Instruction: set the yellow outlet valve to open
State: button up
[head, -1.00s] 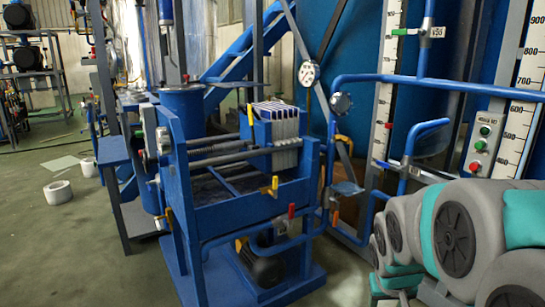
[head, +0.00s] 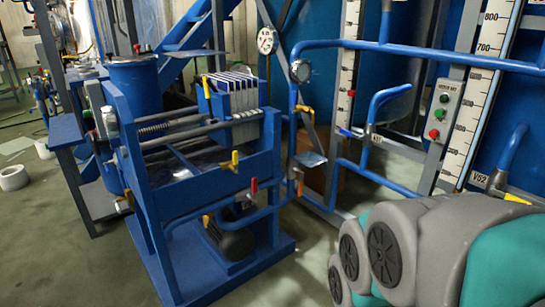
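A blue filter press frame (head: 210,190) stands in the middle of the head view. A yellow valve handle (head: 234,161) sticks upright at its front rail. A small yellow handle (head: 207,219) sits low by the pump, and another (head: 513,199) is beside the V52 tag. I cannot tell which of these is the outlet valve, or its setting. My grey and teal arm fills the lower right. My gripper is out of view.
A red handle (head: 254,185) is on the press's lower pipe. Blue pipes (head: 390,46) and a green and red button box (head: 441,110) stand at the right. A white roll (head: 14,178) lies on the floor at left. The floor in front of the press is clear.

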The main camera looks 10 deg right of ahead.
aim_at(505, 196)
jog(key=i+l, duration=0.5)
jog(key=l+z, duration=0.1)
jog(key=z, duration=1.7)
